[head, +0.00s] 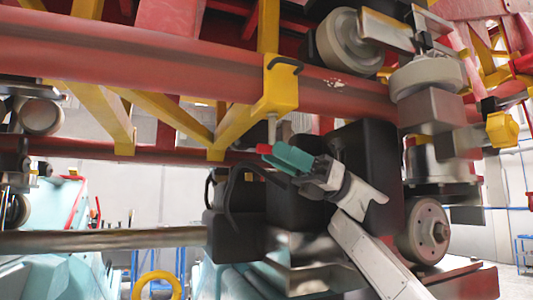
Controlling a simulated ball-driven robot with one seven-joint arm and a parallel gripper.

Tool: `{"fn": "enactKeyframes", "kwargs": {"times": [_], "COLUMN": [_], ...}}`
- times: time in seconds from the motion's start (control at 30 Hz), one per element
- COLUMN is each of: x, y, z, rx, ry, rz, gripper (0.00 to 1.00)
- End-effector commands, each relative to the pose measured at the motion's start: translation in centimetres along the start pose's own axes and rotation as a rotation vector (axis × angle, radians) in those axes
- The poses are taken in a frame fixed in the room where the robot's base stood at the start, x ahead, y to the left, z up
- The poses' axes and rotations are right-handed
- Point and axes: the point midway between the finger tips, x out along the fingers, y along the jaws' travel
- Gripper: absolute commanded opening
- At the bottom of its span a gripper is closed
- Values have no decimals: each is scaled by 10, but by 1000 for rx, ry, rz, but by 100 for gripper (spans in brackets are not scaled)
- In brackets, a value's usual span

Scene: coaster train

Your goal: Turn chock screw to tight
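A yellow chock block (281,88) with a black handle on top hangs on the red tube. A grey screw shaft (271,130) points down from its underside. A small red piece (263,149) sits at the shaft's lower end; I cannot tell whether it is the screw's knob or a fingertip pad. My gripper (275,155) has teal fingers and comes up from the lower right, with its tips at the red piece just below the shaft. The finger gap is not clear, so its grip cannot be told.
Black housings (360,175) stand close behind and right of my gripper. A red tube (150,62) and yellow braces (180,115) run overhead. Wheels (427,230) sit at the right. A grey bar (100,239) crosses the lower left. A yellow ring (157,279) is below it.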

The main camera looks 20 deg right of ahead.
Motion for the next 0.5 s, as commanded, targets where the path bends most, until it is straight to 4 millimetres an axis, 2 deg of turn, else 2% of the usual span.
{"fn": "enactKeyframes", "kwargs": {"times": [0.03, 0.2, 0.33, 0.5], "x": [-12, -43, -58, -68], "y": [0, 0, 0, 0], "z": [-2, -1, 0, 0], "rx": [-1, 0, -1, -1], "ry": [-1, -1, 0, 0], "rz": [-3, -2, -1, 1], "gripper": [38, 38, 38, 38]}}
